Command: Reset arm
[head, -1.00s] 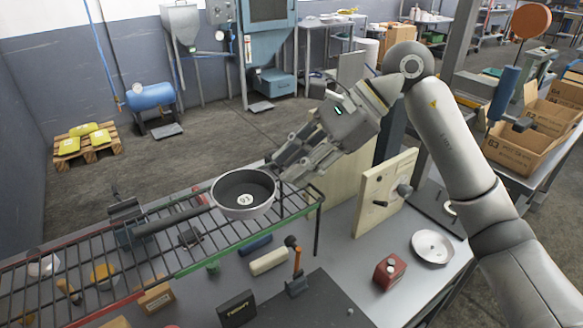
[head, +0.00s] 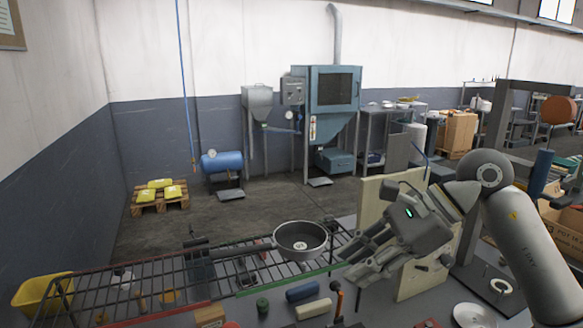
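The dark grey pan (head: 300,241), marked with a white round label inside, sits upright on the wire rack (head: 225,291). Its handle points left towards a dark fixture (head: 197,262) on the rack. My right gripper (head: 349,263) is just to the right of the pan, with its fingers pointing left. The fingers look spread apart, with nothing between them. The gripper seems apart from the pan, though the exact gap is hard to judge. My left gripper is not in view.
A pale upright board (head: 415,284) stands behind my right gripper. Blue (head: 302,291) and cream (head: 313,309) blocks, a green cap (head: 262,306) and a white dish (head: 473,316) lie in front. A yellow bin (head: 40,293) is at the left. Open floor lies behind the rack.

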